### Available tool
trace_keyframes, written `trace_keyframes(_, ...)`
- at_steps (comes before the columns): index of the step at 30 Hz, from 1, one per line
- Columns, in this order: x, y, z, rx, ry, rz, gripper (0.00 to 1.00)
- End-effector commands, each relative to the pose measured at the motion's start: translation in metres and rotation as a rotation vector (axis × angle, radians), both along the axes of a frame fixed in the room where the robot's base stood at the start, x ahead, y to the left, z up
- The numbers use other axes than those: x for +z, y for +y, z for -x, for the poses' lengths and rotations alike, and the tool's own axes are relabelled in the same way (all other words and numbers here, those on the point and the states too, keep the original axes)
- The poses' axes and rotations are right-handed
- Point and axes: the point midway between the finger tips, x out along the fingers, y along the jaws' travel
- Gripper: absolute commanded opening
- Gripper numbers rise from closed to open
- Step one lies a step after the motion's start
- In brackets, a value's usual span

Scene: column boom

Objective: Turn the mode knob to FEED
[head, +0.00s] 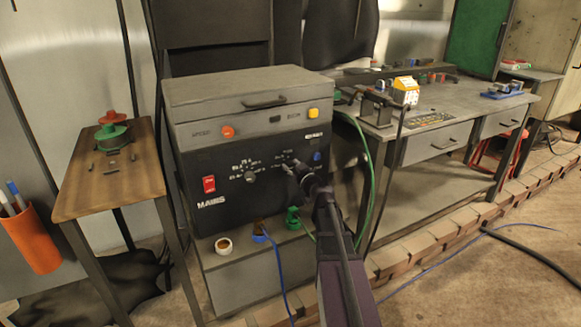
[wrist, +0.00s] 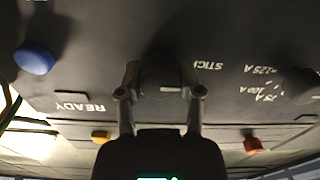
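The mode knob (wrist: 164,72) is a dark round knob on the black front panel of the grey machine (head: 250,88). In the wrist view, which is upside down, it sits between my fingers, with a short pale mark on its near side. STICK is printed to its right; I cannot read FEED. In the head view my gripper (head: 298,170) is at the panel and covers the knob. In the wrist view my gripper (wrist: 163,93) has its fingers apart, one on each side of the knob. A narrow gap seems to show on each side; contact is unclear.
The amperage knob (head: 249,176) and red switch (head: 209,184) are left of my gripper. A blue button (head: 317,157) is close on its right. Below are a green connector (head: 293,217) and a blue cable (head: 275,262). A wooden side table (head: 105,180) stands left, a workbench (head: 440,125) right.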

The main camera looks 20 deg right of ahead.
Motion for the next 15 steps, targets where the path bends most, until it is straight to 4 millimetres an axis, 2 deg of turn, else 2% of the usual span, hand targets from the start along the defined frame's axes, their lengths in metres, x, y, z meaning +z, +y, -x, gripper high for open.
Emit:
trace_keyframes(2,0.0001,-0.0001,-0.0005,0.0,0.0,0.0,0.0)
trace_keyframes(3,0.0001,0.0061,-0.0004,0.003,-0.001,0.0,0.0)
trace_keyframes(15,0.0,0.0008,-0.001,0.003,0.002,-0.061,0.0)
